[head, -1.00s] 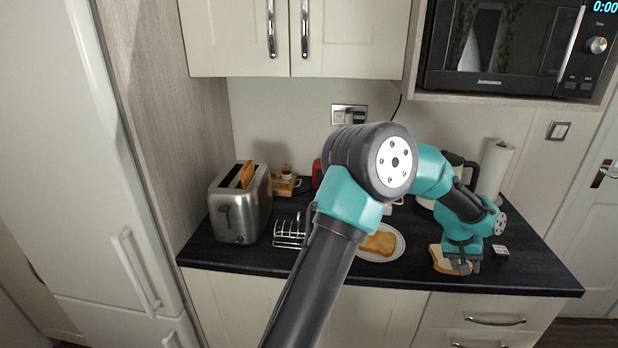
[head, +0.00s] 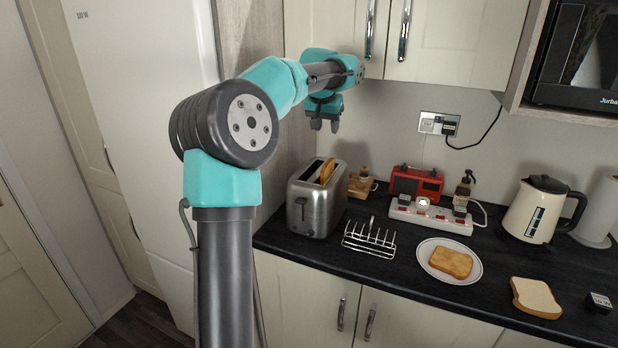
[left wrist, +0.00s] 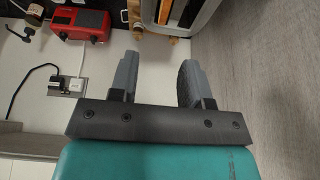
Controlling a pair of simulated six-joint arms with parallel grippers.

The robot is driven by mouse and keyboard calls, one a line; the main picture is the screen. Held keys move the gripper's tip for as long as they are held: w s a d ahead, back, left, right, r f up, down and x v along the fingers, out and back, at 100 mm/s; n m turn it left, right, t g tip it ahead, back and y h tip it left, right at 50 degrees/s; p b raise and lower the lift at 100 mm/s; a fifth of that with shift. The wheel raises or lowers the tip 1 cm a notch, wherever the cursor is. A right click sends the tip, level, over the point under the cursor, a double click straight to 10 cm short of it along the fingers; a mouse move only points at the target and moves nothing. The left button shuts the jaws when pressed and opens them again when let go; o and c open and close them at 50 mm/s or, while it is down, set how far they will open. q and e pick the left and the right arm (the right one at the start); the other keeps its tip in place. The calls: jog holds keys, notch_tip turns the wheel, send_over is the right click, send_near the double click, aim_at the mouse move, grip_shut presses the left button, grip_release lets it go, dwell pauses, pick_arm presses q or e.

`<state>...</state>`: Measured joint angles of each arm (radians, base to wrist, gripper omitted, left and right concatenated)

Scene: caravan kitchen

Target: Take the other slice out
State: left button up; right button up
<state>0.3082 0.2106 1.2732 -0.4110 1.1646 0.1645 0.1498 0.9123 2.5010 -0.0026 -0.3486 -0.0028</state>
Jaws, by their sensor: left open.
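The steel toaster (head: 311,212) stands on the dark worktop, left of the toast rack. A browned slice (head: 327,172) sticks up out of its top slot. A toasted slice (head: 451,263) lies on a white plate (head: 424,250), and a paler slice (head: 536,297) lies on the bare worktop to the right. My left gripper (head: 325,124) is open and empty, pointing down above the toaster and clear of the slice. In the left wrist view, nothing is between its fingers (left wrist: 157,75). The toaster (left wrist: 204,14) shows only partly at the top there. My right gripper is out of view.
A wire toast rack (head: 369,240) stands right of the toaster. Behind are a wooden item (head: 361,184), a red radio (head: 416,183) and a socket strip (head: 430,215). A kettle (head: 538,211) stands further right. Wall cupboards (head: 450,40) hang near my gripper.

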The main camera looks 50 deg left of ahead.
aim_at(328, 162)
pick_arm(q)
jog(key=shift+s+a+r, duration=0.3)
jog(key=shift+s+a, duration=0.05)
jog(key=shift+s, duration=0.05)
jog(key=shift+f, duration=0.1)
jog(key=x, duration=1.2)
jog(key=shift+w, duration=0.1)
jog(key=shift+f, duration=0.1)
jog(key=shift+x, duration=2.55)
jog(key=shift+d, duration=0.1)
jog(key=shift+c, duration=0.2)
